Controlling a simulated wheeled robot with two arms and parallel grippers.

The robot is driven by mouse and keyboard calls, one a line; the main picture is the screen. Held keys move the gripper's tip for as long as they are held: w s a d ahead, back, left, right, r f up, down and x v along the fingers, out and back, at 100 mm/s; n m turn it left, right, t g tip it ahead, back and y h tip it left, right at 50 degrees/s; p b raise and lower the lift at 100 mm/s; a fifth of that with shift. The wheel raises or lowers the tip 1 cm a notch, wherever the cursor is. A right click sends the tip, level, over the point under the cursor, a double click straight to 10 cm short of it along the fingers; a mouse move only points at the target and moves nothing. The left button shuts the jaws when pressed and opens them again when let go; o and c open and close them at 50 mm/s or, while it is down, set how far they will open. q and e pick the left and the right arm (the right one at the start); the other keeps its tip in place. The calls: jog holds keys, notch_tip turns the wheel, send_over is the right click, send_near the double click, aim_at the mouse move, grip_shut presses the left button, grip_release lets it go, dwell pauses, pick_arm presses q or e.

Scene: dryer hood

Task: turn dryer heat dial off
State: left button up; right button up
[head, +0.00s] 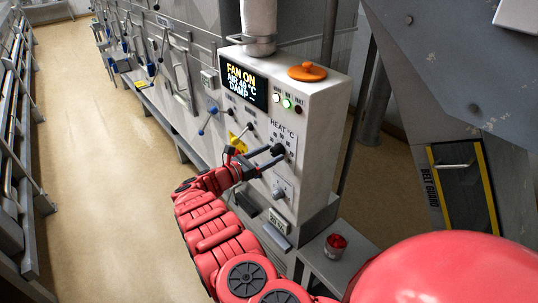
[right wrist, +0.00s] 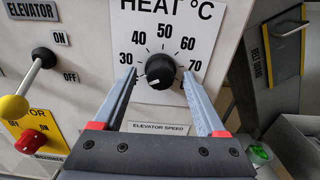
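In the head view the dial (head: 278,150) is on the front of the white control box (head: 318,105). My right gripper (right wrist: 160,76) is open, its fingertips to the left and right of the dial; I cannot tell whether they touch it. It also shows in the head view (head: 266,160). The left finger covers part of the scale's lower left. My left gripper is not in view.
The display (head: 243,82) reads "FAN ON", an air temperature and "DAMP".

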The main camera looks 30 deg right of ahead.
jog(key=shift+a, duration=0.1)
jog(key=s+a+b, duration=0.1)
jog(key=a+b, duration=0.7)
jog(key=a, duration=0.9)
jog(key=shift+s, duration=0.15)
